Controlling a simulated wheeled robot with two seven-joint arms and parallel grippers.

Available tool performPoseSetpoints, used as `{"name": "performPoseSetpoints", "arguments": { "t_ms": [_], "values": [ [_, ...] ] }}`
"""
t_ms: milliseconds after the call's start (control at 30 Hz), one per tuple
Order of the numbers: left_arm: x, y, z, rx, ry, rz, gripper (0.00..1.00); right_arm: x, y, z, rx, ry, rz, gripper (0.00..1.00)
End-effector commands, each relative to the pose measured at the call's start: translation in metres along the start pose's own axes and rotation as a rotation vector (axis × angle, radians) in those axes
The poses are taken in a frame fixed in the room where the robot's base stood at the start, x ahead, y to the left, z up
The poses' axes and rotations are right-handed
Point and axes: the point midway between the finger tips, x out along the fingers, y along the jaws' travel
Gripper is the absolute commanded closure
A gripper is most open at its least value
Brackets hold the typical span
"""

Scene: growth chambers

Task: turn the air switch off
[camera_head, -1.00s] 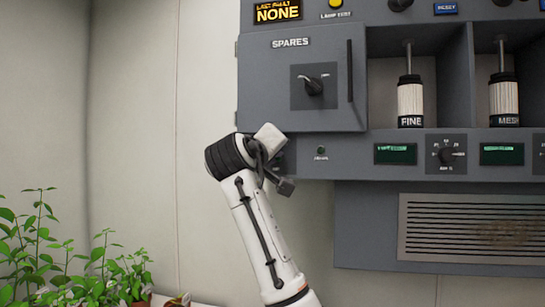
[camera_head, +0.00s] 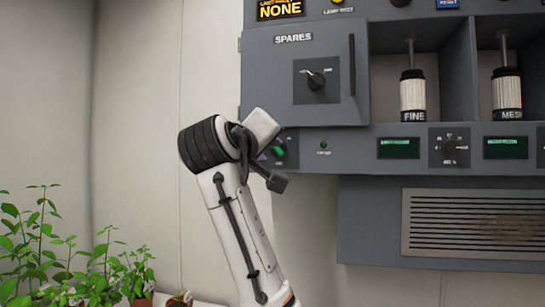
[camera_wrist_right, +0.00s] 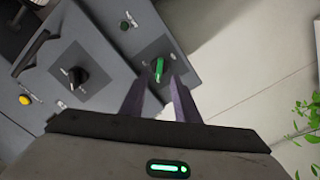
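A switch with a green handle (camera_head: 279,151) sits on the lower left corner of the grey panel, partly hidden by my right wrist; I cannot read its label. In the right wrist view the green handle (camera_wrist_right: 159,67) stands on a dark square plate, just ahead of and between the fingertips. My right gripper (camera_wrist_right: 158,84) is open, with its two fingers apart and nothing held. Whether either finger touches the handle I cannot tell. My left gripper is not in view.
Above the switch is the SPARES door (camera_head: 284,84) with a black knob (camera_head: 316,80). A small green indicator (camera_head: 323,145) sits to its right, followed by displays and a dial (camera_head: 449,147). Leafy plants (camera_head: 65,255) stand at lower left. The wall left of the panel is clear.

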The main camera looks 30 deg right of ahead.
Motion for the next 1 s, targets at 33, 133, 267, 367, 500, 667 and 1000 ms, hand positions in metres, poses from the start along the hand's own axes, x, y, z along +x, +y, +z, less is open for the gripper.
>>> {"name": "performPoseSetpoints", "arguments": {
  "t_ms": [33,133,267,367,500,667,1000],
  "values": [
    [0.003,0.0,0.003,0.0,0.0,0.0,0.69,-0.009,-0.002,0.001,0.003,0.003,-0.002,0.72],
    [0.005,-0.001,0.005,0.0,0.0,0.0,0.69,-0.022,-0.001,0.001,0.0,0.001,0.0,0.72],
    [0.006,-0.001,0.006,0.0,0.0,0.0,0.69,-0.031,0.0,0.0,0.001,0.001,-0.001,0.72],
    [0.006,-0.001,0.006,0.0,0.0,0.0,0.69,-0.032,0.0,0.0,0.0,0.0,-0.001,0.72],
    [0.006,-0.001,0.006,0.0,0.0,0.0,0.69,-0.032,0.0,0.0,0.0,0.0,0.0,0.72],
    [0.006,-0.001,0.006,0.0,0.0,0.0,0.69,-0.032,0.0,0.0,0.0,0.0,0.0,0.72],
    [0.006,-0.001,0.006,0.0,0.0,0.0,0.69,-0.016,-0.051,0.014,-0.047,0.022,-0.057,0.72]
  ]
}}
